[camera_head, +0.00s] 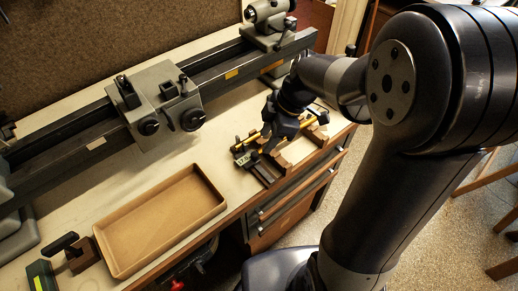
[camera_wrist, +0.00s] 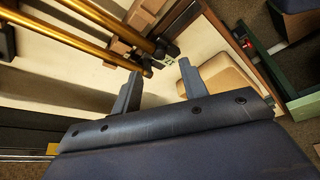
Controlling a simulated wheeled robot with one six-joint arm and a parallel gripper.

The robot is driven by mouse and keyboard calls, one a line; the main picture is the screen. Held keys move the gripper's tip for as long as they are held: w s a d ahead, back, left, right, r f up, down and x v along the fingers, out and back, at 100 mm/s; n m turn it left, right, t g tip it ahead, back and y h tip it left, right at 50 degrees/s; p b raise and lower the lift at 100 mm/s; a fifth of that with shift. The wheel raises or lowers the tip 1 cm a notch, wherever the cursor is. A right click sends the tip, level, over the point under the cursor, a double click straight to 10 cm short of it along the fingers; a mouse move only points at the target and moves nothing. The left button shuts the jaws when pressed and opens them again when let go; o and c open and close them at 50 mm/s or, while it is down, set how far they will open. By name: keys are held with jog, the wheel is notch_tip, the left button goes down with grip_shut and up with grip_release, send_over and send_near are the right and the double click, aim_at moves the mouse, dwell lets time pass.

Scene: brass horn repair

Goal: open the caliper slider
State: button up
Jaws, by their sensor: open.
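The caliper seems to be the small piece with a pale greenish face (camera_head: 247,158) on the near right part of the bench, beside two brass tubes (camera_head: 241,147). In the wrist view its pale marked end (camera_wrist: 172,50) shows just beyond the fingers, at the end of a dark bar. The slider's position is too small to tell. My gripper (camera_wrist: 158,78) is open, with nothing between its two fingers. The ends of the brass tubes (camera_wrist: 65,45) reach close to the left finger. In the head view my gripper (camera_head: 280,132) is low over the tubes and hides part of them.
Brown wooden blocks (camera_head: 283,165) stand beside the tubes near the bench edge. A tan tray (camera_head: 101,231) lies to the left, with a dark-handled tool (camera_head: 80,262) beyond it. A lathe-like machine (camera_head: 165,100) runs along the back. The bench between tray and caliper is clear.

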aim_at(256, 153)
jog(key=x, duration=0.6)
jog(key=shift+w+a+f, duration=0.1)
jog(key=shift+a+f, duration=0.1)
grip_shut()
dwell(0.4)
